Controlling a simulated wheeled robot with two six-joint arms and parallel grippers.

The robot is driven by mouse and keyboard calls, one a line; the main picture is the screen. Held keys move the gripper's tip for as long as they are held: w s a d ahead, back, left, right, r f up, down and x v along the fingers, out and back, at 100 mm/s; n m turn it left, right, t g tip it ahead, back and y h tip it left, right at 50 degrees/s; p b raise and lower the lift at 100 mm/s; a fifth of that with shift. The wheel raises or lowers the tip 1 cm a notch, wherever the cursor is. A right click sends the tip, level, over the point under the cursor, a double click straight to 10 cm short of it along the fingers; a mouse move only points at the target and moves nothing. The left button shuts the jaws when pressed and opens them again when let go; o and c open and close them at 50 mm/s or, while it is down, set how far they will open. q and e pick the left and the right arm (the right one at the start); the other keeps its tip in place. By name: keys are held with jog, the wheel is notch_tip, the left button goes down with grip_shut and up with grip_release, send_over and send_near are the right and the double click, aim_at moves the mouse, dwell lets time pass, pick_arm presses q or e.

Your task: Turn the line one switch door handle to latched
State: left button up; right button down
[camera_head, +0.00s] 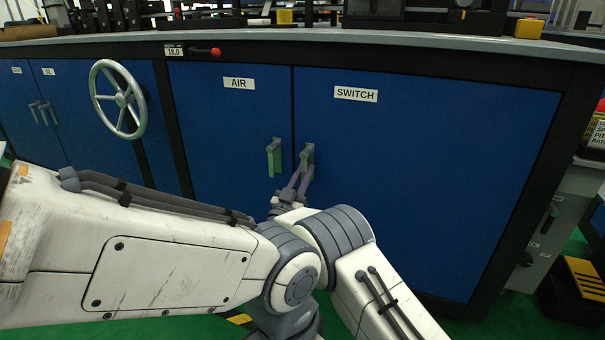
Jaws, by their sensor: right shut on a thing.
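The SWITCH door (430,180) is a blue cabinet panel with a white label (356,94) reading SWITCH. Its handle (308,150) sits near the door's left edge, beside the seam with the AIR door (225,120). My right gripper (303,175) is at this handle from below, shut on it. The fingers cover most of the lever, so I cannot tell its exact angle. The door looks closed, flush with its neighbour. My left gripper is not in view.
The AIR door's green handle (274,158) hangs straight down just left of my gripper. A grey handwheel (119,99) and a red-knobbed lever (207,51) stick out to the left. A black and yellow step (580,285) stands at the right on the green floor.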

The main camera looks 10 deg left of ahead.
aim_at(303, 160)
jog(key=c, duration=0.8)
grip_release()
jog(key=shift+f, duration=0.25)
jog(key=shift+r, duration=0.1)
jog(key=shift+r, duration=0.3)
notch_tip(303, 160, up, 4)
jog(key=p, duration=0.3)
jog(key=shift+p, duration=0.4)
jog(key=s+d+r+p, duration=0.1)
jog(key=d+r+p, duration=0.1)
jog(key=d, duration=0.1)
jog(key=s+d+r+p, duration=0.1)
jog(key=d+r+p, duration=0.1)
jog(key=d, duration=0.1)
jog(key=s+d+r+p, duration=0.1)
jog(key=s+d+r, duration=0.1)
jog(key=d, duration=0.2)
jog(key=shift+p, duration=0.4)
jog(key=shift+s+d+r, duration=0.2)
jog(key=shift+s+d, duration=0.1)
jog(key=shift+d, duration=0.05)
